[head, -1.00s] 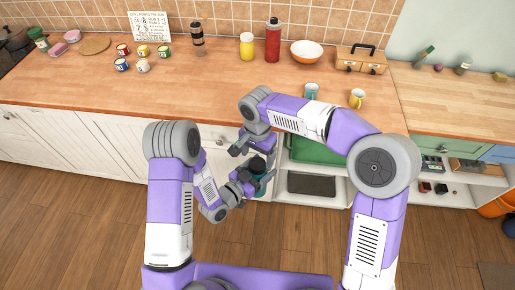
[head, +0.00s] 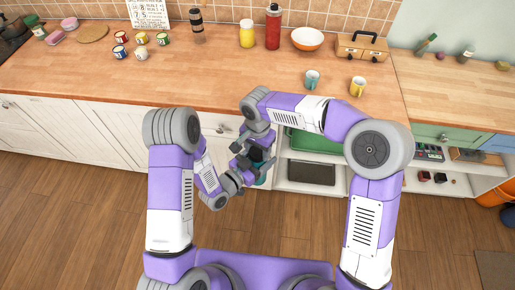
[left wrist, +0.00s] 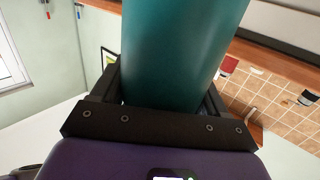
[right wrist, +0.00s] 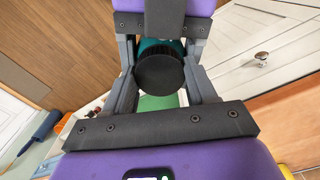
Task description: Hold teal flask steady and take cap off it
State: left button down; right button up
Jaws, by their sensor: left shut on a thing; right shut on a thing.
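The teal flask (left wrist: 180,50) stands between the fingers of my left gripper (left wrist: 165,95), which is shut on its body. In the head view the flask (head: 262,178) shows only partly, in front of the counter and held clear of it. Its round black cap (right wrist: 160,76) sits between the fingers of my right gripper (right wrist: 161,85), which is shut on the cap's sides. A strip of teal flask shows beyond the cap in the right wrist view, with my left gripper just behind. The cap appears to be on the flask; the joint between them is hidden.
The wooden counter (head: 180,85) is behind the grippers, with a teal mug (head: 312,80) and a yellow mug (head: 357,86) near its front edge. Open shelves (head: 330,190) lie below it to the right. Floor at the left is clear.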

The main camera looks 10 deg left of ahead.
jog(key=shift+c, duration=0.5)
jog(key=n, duration=1.6)
jog(key=shift+n, duration=0.4)
jog(key=n, duration=0.5)
jog(key=shift+n, duration=0.3)
jog(key=n, duration=0.5)
jog(key=shift+n, duration=0.3)
jog(key=n, duration=0.3)
jog(key=shift+r+n, duration=0.1)
jog(key=shift+n, duration=0.2)
jog(key=n, duration=0.5)
jog(key=shift+n, duration=0.3)
jog(key=n, duration=0.5)
jog(key=shift+w, duration=0.1)
jog(key=shift+r, duration=0.2)
jog(key=shift+r, duration=0.95)
